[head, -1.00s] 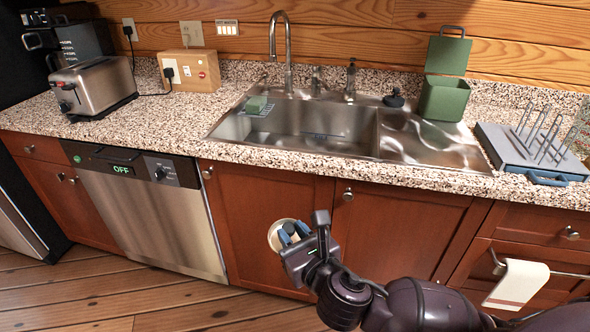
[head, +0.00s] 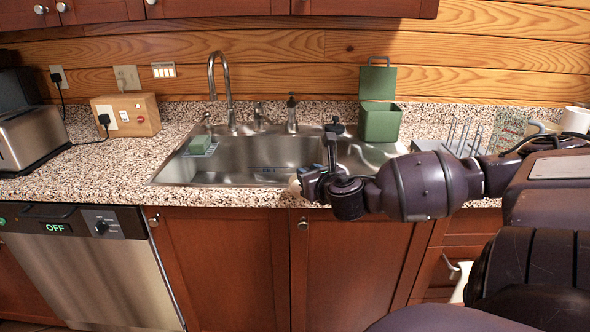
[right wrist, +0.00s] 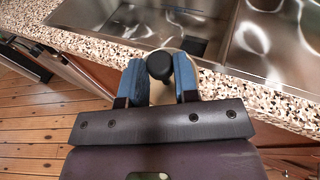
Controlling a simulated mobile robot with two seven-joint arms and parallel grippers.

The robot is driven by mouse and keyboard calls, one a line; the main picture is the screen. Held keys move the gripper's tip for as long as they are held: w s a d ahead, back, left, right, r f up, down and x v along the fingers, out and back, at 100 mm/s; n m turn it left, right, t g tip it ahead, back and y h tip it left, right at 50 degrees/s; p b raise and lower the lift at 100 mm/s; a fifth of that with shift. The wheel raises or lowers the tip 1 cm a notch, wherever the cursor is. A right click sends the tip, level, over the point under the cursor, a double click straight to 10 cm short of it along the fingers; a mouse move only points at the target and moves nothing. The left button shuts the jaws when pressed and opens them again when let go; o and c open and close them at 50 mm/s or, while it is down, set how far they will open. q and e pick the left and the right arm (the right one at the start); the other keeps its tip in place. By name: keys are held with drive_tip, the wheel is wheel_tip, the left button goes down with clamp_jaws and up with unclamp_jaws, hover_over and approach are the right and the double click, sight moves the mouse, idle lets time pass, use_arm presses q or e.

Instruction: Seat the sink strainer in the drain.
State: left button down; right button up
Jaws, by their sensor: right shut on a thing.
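My right gripper (head: 303,182) is at the front edge of the counter, before the sink (head: 268,152). In the right wrist view the gripper (right wrist: 159,70) is shut, its blue fingers on either side of a black knob. The knob belongs to a round, cream-rimmed piece, the sink strainer (right wrist: 158,64), partly hidden by the fingers. In the head view only a pale bit of it shows. The basin lies just beyond the strainer in the wrist view. The drain cannot be made out clearly. My left gripper is not in view.
The faucet (head: 220,92) rises behind the basin. A green lidded bin (head: 380,121) stands behind the sink's right part. A drying rack (head: 466,136) is partly hidden by my arm.

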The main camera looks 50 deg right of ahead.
drive_tip(key=r, duration=0.2)
drive_tip(key=w+d+r+m+g+h, duration=0.1)
drive_tip(key=r, duration=0.1)
drive_tip(key=d+r+m+h, duration=0.1)
drive_tip(key=r, duration=0.1)
drive_tip(key=shift+w+d+g, duration=0.25)
drive_tip(key=shift+w+g, duration=0.05)
drive_tip(key=shift+w, duration=0.1)
drive_tip(key=shift+w+d+r+m+g+h, duration=0.15)
drive_tip(key=shift+r+m+g+h, duration=0.2)
drive_tip(key=shift+r, duration=0.2)
drive_tip(key=shift+w+d+r+m+g+h, duration=0.1)
drive_tip(key=shift+r+m+g+h, duration=0.2)
drive_tip(key=shift+r, duration=0.2)
drive_tip(key=shift+s+d+r+m, duration=0.1)
drive_tip(key=shift+d+r+m, duration=0.15)
drive_tip(key=shift+r, duration=0.15)
drive_tip(key=shift+r+g+h, duration=0.15)
drive_tip(key=shift+g+h, duration=0.1)
drive_tip(key=shift+w+a, duration=0.2)
drive_tip(key=shift+a, duration=0.05)
